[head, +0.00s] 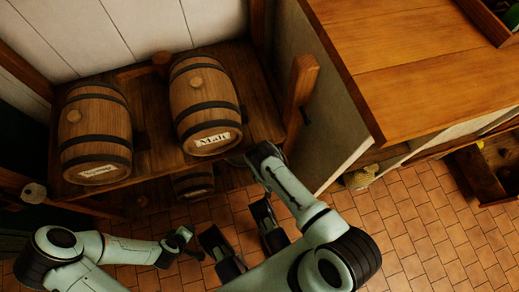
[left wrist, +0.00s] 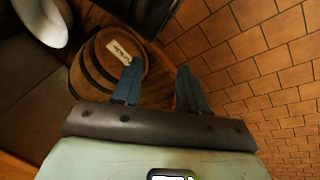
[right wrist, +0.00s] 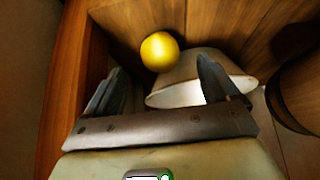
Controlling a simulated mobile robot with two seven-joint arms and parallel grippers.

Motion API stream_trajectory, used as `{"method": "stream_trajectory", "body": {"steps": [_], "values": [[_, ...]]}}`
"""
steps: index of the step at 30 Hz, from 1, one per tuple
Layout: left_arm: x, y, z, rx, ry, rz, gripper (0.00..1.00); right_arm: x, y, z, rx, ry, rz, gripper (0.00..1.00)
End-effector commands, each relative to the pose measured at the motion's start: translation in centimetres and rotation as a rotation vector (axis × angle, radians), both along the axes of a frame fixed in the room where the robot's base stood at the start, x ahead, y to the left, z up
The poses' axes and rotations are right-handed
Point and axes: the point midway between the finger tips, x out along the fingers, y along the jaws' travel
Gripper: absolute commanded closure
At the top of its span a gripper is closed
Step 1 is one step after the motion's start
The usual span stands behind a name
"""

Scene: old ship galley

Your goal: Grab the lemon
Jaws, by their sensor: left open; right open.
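The lemon (right wrist: 159,51) is bright yellow and shows in the right wrist view against brown wood. It lies beside a pale bowl (right wrist: 205,75) and ahead of my right gripper (right wrist: 160,72). The right gripper's fingers are apart, with nothing between them that I can see held. In the head view the right gripper (head: 254,153) reaches to the shelf edge by the right barrel, and I cannot make out the lemon there. My left gripper (head: 236,218) is open and empty, low in front of the shelf, and points toward a lower barrel (left wrist: 98,68).
Two labelled barrels (head: 96,132) (head: 207,102) stand on the wooden shelf (head: 150,165). A wooden post (head: 301,92) and a counter (head: 420,60) border it on the right. Tiled floor (head: 420,225) lies clear at the lower right.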

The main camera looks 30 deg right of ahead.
Motion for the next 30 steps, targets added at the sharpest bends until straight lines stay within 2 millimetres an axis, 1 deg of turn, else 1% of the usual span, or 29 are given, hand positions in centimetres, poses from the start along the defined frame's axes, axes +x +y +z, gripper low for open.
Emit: {"method": "stream_trajectory", "body": {"steps": [4, 9, 12, 16, 22, 23, 24, 26, 27, 28, 30], "values": [[0.0, 0.5, -1.5, 0.008, 0.008, 0.008, 0.57, 0.9, -0.2, -1.6, -0.001, -0.001, 0.002, 0.12], [-2.4, 0.8, -3.6, 0.003, 0.088, 0.011, 0.57, 2.0, -0.5, -3.3, -0.001, 0.000, 0.001, 0.12], [-3.4, 0.9, -4.4, 0.001, 0.122, 0.012, 0.57, 2.5, -0.6, -4.0, -0.001, 0.000, 0.002, 0.12], [-4.0, 1.0, -4.7, 0.001, 0.140, 0.014, 0.57, 2.8, -0.7, -4.3, 0.000, 0.001, 0.001, 0.12], [-4.0, 1.0, -4.6, 0.001, 0.141, 0.014, 0.57, 2.8, -0.7, -4.2, 0.000, 0.001, 0.001, 0.12], [-4.0, 1.0, -4.6, 0.001, 0.141, 0.014, 0.57, 2.8, -0.7, -4.2, 0.000, 0.001, 0.001, 0.22], [-4.0, 1.0, -4.6, 0.001, 0.141, 0.014, 0.57, 2.8, -0.7, -4.2, 0.000, 0.001, 0.001, 0.35], [-4.0, 1.0, -4.6, 0.000, 0.140, 0.014, 0.57, 2.8, -0.7, -4.2, 0.000, 0.001, 0.001, 0.54], [-4.0, 1.0, -4.6, 0.000, 0.140, 0.014, 0.57, 2.8, -0.7, -4.2, 0.000, 0.001, 0.000, 0.67], [-4.0, 1.0, -4.6, 0.000, 0.140, 0.014, 0.57, 2.8, -0.7, -4.2, 0.000, 0.001, 0.000, 0.74], [-4.0, 1.0, -4.6, 0.000, 0.140, 0.014, 0.57, 2.8, -0.7, -4.2, 0.000, 0.000, 0.000, 0.74]]}}
